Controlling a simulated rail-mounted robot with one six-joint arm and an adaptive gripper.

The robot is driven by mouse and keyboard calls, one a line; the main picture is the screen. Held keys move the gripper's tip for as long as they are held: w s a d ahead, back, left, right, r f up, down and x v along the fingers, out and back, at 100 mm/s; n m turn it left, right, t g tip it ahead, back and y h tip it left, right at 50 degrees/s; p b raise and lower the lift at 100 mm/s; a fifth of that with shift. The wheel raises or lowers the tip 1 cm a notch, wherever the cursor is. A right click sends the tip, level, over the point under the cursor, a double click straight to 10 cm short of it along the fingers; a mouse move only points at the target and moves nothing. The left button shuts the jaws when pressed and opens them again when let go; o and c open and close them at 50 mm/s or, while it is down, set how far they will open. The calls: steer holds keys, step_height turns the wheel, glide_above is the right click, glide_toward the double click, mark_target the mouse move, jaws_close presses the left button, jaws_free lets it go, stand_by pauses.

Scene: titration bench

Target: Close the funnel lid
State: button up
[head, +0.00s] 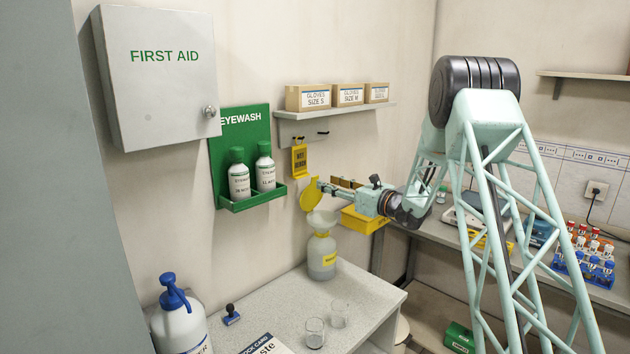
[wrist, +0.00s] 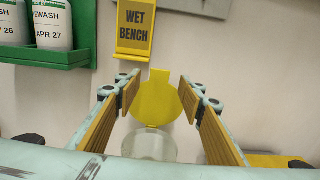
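The funnel lid (head: 309,196) is a yellow disc with a small tab, standing raised at the back of the funnel. In the wrist view the lid (wrist: 157,102) shows between and beyond my fingertips. The pale translucent funnel (head: 322,219) sits on a waste bottle (head: 321,257) with a yellow label; its rim (wrist: 153,146) shows below the lid in the wrist view. My gripper (head: 325,186) is above the funnel, at the lid's height. In the wrist view my gripper (wrist: 160,90) is open, with nothing between its tan pads; I cannot tell whether it touches the lid.
A yellow WET BENCH sign (wrist: 136,28) hangs on the wall behind the lid. A green eyewash holder (head: 240,160) is to the left. A yellow bin (head: 364,219) is just right of the funnel. Two small beakers (head: 314,333) stand at the bench's front.

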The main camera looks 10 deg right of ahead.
mark_target(316, 179)
steer(key=shift+x, duration=3.85)
steer(key=c, duration=1.2)
steer(key=shift+o, duration=0.2)
steer(key=shift+s+d+f+b, duration=0.1)
steer(key=shift+d+f+b, duration=0.05)
steer(key=shift+b, duration=0.2)
